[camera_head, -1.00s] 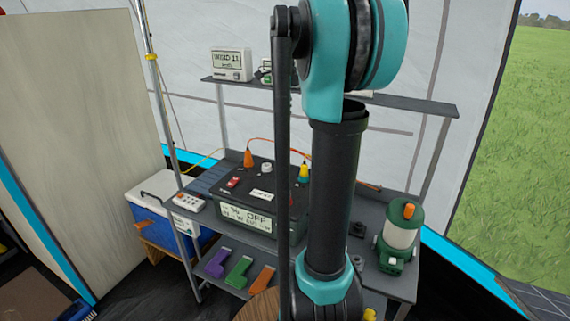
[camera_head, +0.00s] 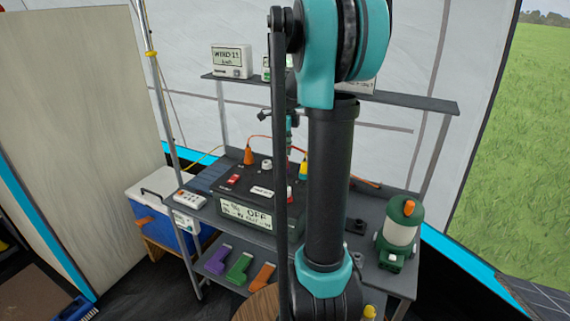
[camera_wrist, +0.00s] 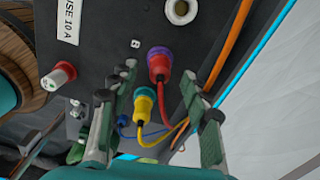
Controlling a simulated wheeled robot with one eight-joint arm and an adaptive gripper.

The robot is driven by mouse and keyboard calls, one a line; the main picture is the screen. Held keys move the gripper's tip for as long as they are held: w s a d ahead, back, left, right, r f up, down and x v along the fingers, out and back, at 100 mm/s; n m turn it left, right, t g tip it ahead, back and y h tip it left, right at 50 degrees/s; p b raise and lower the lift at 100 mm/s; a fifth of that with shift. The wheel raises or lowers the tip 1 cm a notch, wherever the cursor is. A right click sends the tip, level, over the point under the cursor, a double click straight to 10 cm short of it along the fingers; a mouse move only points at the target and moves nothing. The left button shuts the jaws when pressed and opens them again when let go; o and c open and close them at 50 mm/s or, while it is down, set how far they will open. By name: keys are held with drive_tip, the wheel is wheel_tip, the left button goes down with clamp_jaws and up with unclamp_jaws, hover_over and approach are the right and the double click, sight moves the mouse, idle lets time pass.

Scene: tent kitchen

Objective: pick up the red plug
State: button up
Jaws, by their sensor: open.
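In the wrist view, the red plug (camera_wrist: 159,63) with a purple collar sits in the dark top of the power box, its red cable running down to the right. My gripper (camera_wrist: 160,78) is open. Its fingertips appear either side of the red plug with gaps left and right; I cannot tell their height above it. A yellow plug (camera_wrist: 145,103) with a blue-green collar also appears between the fingers, near the left one. In the head view, my arm hides most of the gripper, and I cannot make out the red plug.
The power box (camera_head: 245,217) stands on a grey shelf unit. An orange cable (camera_wrist: 230,45) runs close right of the fingers. A red knob (camera_wrist: 59,75) rises at left in the wrist view. A green lantern (camera_head: 402,222) stands right on the unit. An upper shelf (camera_head: 420,101) spans behind.

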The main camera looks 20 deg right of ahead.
drive_tip(key=shift+f, duration=1.3)
drive_tip(key=shift+c, duration=0.6)
clamp_jaws()
wheel_tip(320, 180, up, 19)
drive_tip(key=shift+w+a+f, duration=0.85)
drive_tip(key=shift+w+f, duration=0.05)
drive_tip(key=shift+f, duration=1.75)
drive_tip(key=shift+w+a+f, duration=0.85)
drive_tip(key=shift+a+f, duration=0.05)
drive_tip(key=shift+f, duration=1.7)
drive_tip(key=shift+w+a+f, duration=0.85)
drive_tip(key=shift+w+f, duration=0.05)
drive_tip(key=shift+f, duration=1.75)
